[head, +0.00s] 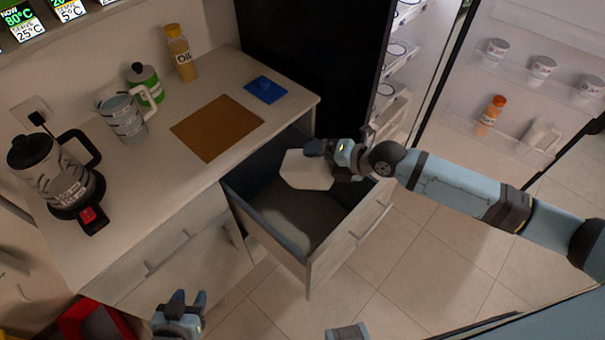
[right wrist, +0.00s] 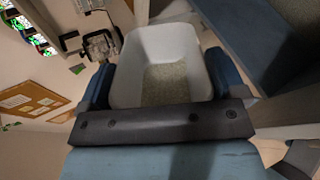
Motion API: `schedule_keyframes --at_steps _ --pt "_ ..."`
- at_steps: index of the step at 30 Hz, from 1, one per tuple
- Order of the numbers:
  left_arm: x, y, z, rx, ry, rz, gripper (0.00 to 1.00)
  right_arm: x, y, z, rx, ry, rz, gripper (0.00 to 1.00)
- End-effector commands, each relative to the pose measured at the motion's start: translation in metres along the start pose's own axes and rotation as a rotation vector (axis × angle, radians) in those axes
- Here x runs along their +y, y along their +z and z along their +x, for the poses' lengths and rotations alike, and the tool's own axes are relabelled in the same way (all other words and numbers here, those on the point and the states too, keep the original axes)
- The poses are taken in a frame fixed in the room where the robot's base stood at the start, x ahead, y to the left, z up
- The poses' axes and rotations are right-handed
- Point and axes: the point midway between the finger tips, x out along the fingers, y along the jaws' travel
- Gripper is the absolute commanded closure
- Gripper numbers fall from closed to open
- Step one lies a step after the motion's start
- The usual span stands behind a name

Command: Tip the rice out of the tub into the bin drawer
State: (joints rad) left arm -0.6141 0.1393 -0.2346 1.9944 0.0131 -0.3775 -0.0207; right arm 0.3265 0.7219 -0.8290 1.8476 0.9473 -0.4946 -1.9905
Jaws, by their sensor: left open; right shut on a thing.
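A white tub (head: 305,171) is held over the open bin drawer (head: 328,246). My right gripper (head: 335,160) is shut on the tub's side, and the tub looks tilted in the head view. In the right wrist view the tub (right wrist: 130,65) sits between the fingers, with pale grainy rice (right wrist: 165,84) on its bottom. The drawer is pulled out below the counter and has dark inner walls; a pale surface shows at its bottom. My left gripper (head: 185,300) is open and empty at the lower left of the head view, apart from the drawer.
The counter holds a kettle (head: 50,170), a measuring jug (head: 122,116), a green container (head: 146,85), an oil bottle (head: 181,55), a brown board (head: 217,127) and a blue item (head: 265,89). An open fridge with door shelves (head: 520,70) stands at the right.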

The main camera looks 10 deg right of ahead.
Motion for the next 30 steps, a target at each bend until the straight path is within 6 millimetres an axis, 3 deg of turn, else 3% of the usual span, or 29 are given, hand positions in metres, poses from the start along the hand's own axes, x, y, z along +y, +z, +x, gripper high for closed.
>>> schedule_keyframes --at_steps 30 --pt "0.000 0.029 0.020 -0.003 0.002 -0.006 0.57 -0.002 0.011 0.001 0.069 0.004 0.118 0.44"
